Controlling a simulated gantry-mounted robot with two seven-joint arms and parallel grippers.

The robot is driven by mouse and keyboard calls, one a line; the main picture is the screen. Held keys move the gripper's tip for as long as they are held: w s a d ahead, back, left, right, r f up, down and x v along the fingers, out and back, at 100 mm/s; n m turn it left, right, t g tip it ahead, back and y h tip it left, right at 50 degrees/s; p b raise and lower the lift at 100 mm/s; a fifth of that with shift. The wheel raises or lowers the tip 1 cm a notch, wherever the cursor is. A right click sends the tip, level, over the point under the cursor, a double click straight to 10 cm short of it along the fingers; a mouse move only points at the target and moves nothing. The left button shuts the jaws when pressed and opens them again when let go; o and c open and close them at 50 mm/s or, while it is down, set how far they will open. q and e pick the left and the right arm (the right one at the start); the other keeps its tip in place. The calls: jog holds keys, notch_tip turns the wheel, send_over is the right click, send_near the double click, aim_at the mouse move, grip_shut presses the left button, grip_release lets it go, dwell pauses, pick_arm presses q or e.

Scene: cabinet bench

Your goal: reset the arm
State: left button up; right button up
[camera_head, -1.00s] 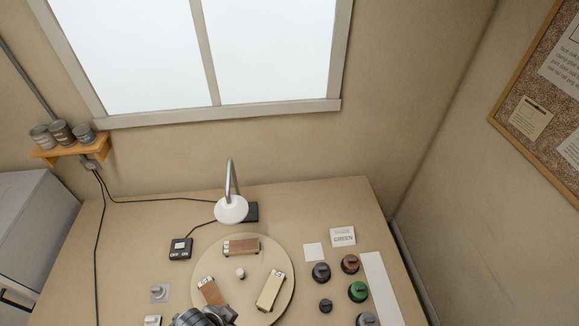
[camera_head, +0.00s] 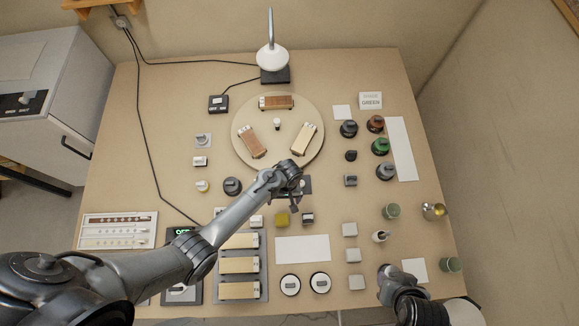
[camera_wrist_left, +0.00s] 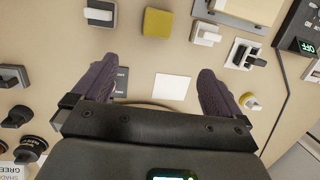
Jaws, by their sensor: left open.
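My left arm reaches in from the left over the bench in the head view. Its gripper (camera_head: 290,190) hangs above the bench just in front of the round turntable (camera_head: 240,155). In the left wrist view the two dark fingers of the left gripper (camera_wrist_left: 155,90) are spread wide with nothing between them. A white square (camera_wrist_left: 173,87) on the bench shows below the gap. My right gripper (camera_head: 386,272) is low at the right front of the bench, and its jaws are too small to read.
A lamp (camera_head: 271,57) stands behind the turntable. Dark and coloured knobs (camera_head: 381,146) are at the right. A yellow block (camera_head: 282,219) and several pale blocks lie in front of the left gripper.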

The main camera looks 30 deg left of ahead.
pick_arm(q)
jog(key=w+d+r+t, duration=0.2)
jog(key=w+r, duration=0.7)
jog(key=w, duration=0.5)
notch_tip(320, 180, down, 10)
jog(key=b, duration=1.2)
jog(key=shift+s+a+r, duration=0.15)
jog(key=shift+s+r, duration=0.05)
pick_arm(e)
notch_tip(320, 180, down, 12)
pick_arm(q)
jog(key=shift+r, duration=0.1)
pick_arm(e)
jog(key=shift+a+r, duration=0.15)
jog(key=shift+r, duration=0.05)
pick_arm(q)
notch_tip(320, 180, up, 10)
jog(key=p, duration=1.1)
pick_arm(e)
notch_tip(320, 180, up, 11)
